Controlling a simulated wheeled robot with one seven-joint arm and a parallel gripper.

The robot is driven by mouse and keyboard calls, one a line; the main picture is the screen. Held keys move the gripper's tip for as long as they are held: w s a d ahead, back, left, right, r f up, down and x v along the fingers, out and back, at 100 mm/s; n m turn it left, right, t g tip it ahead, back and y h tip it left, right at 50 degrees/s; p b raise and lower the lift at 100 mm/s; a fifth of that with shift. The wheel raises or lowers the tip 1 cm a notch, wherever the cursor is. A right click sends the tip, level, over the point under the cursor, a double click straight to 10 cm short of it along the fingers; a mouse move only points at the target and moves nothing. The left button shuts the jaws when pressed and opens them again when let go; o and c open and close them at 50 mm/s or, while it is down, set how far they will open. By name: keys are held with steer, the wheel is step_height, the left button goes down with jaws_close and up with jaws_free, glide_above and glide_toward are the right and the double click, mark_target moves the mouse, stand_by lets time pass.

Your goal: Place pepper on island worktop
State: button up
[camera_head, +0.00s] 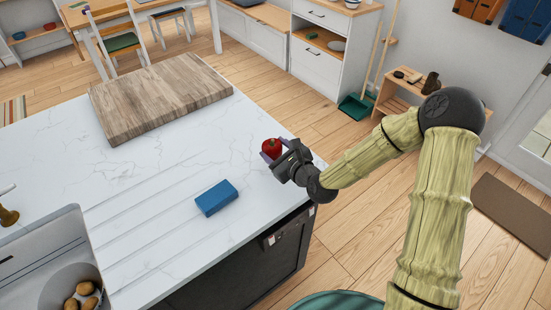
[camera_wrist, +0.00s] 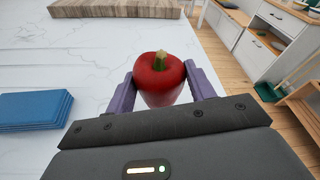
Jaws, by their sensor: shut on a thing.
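The red pepper (camera_head: 271,147) is between the fingers of my gripper (camera_head: 272,156), near the right edge of the white marble-look island worktop (camera_head: 160,165). In the wrist view the pepper (camera_wrist: 160,75) has its green stem up and sits between the two purple fingers of my gripper (camera_wrist: 160,92), which are shut on it. The worktop also fills much of the wrist view (camera_wrist: 60,70). I cannot tell whether the pepper's underside touches the worktop, as its lower part is hidden.
A blue block (camera_head: 216,198) lies on the worktop left of my gripper. A thick wooden board (camera_head: 160,95) lies at the back. A sink (camera_head: 50,250) with several potatoes (camera_head: 84,294) in a bowl is at the lower left. Bare worktop lies between them.

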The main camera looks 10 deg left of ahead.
mark_target(275, 158)
steer(key=shift+r, duration=0.1)
steer(key=shift+f, duration=1.9)
steer(key=o, duration=1)
steer(key=shift+s+d, duration=0.1)
steer(key=shift+d, duration=0.05)
steer(key=v, duration=0.9)
steer(key=shift+s+d+r, duration=0.1)
steer(key=shift+r, duration=0.2)
steer(key=p+v, duration=0.2)
steer(key=p, duration=0.1)
steer(key=shift+f, duration=0.15)
steer(key=shift+s+d+f+p, duration=0.1)
steer(key=shift+d+p, duration=0.05)
steer(key=shift+p, duration=0.3)
